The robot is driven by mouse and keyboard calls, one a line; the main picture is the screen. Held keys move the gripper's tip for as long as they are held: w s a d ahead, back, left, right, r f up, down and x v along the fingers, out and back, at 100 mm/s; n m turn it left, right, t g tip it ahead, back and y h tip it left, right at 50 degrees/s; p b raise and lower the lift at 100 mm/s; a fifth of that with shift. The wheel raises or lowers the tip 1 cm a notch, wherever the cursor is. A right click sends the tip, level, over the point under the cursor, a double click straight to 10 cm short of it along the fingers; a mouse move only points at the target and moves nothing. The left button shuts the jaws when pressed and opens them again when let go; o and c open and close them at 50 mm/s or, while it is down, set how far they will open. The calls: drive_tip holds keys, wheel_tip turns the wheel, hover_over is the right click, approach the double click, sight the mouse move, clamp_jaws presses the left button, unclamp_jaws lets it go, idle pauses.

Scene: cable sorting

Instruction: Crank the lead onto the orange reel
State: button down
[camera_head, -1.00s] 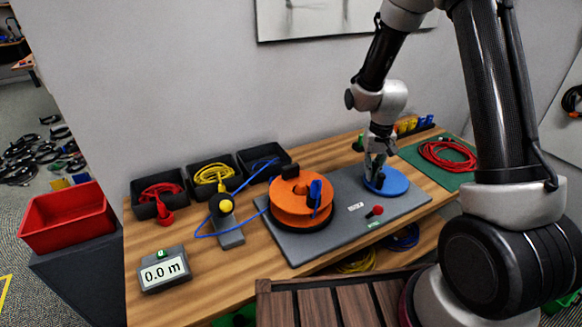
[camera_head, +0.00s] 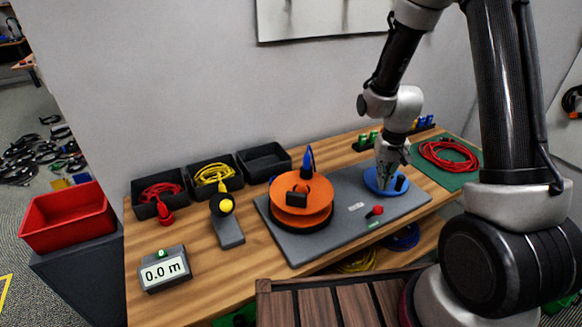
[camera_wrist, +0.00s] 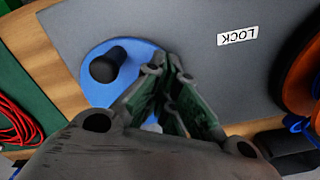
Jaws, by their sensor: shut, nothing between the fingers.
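The orange reel (camera_head: 316,207) stands on the grey base plate (camera_head: 340,222). A blue connector (camera_head: 308,160) stands up at its back, and a black block (camera_head: 297,199) is on its front. The blue crank disc (camera_head: 371,182) lies flat at the plate's right, with its black knob (camera_head: 401,183) on the right side. My gripper (camera_head: 384,184) is shut and empty over the disc, left of the knob. In the wrist view the fingertips (camera_wrist: 170,68) are over the disc's edge, apart from the knob (camera_wrist: 106,66). Some blue lead (camera_wrist: 299,127) shows beside the reel.
The meter (camera_head: 164,269) reads 0.0 m. A guide with a yellow knob (camera_head: 226,206) stands left of the reel. Bins hold red and yellow leads; the right bin (camera_head: 264,160) looks empty. A red lock knob (camera_head: 376,210) is at the plate's front. A red coil (camera_head: 447,155) lies on a green mat.

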wheel_tip(320, 180, up, 7)
idle(0.6)
idle(0.4)
drive_tip(key=s+d+r+t, duration=0.1)
drive_tip(key=s+r+t, duration=0.1)
drive_tip(key=s+r, duration=0.8)
drive_tip(key=s+d+r+n+t, duration=0.1)
drive_tip(key=s+d+r+t, duration=0.1)
drive_tip(key=s+r, duration=0.9)
drive_tip(key=shift+s+r+n, duration=0.3)
drive_tip(key=shift+r, duration=0.05)
drive_tip(key=shift+d, duration=0.1)
